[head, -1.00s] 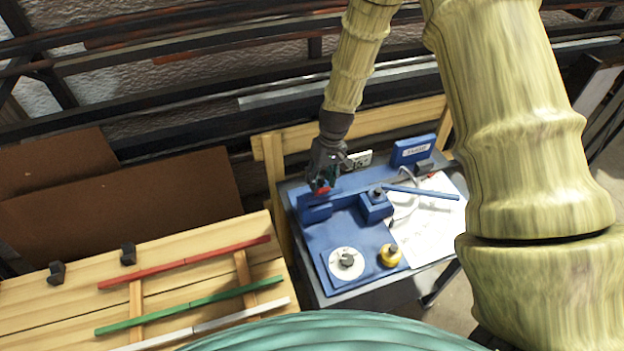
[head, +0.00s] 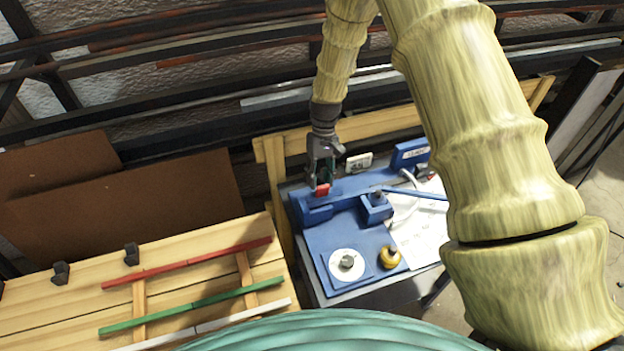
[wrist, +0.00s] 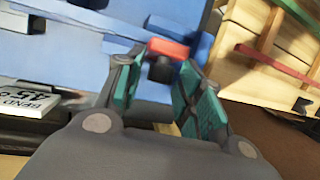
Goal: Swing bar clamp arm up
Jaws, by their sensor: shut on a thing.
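The blue bending machine (head: 345,235) stands on a grey stand. The clamp arm's red grip (head: 322,189) shows at the machine's back left, right at my fingertips. My gripper (head: 320,178) points down onto it from above. In the wrist view the red grip (wrist: 168,48), with a dark part under it, sits between the two teal-padded fingers of my gripper (wrist: 160,75), which is shut on it. The rest of the clamp arm is hard to make out; the fingers hide part of it.
A blue lever (head: 415,193) sticks out rightward from a blue block. A wooden bench (head: 60,310) with red, green and white laths stands to the left. A wooden rail (head: 375,127) runs behind.

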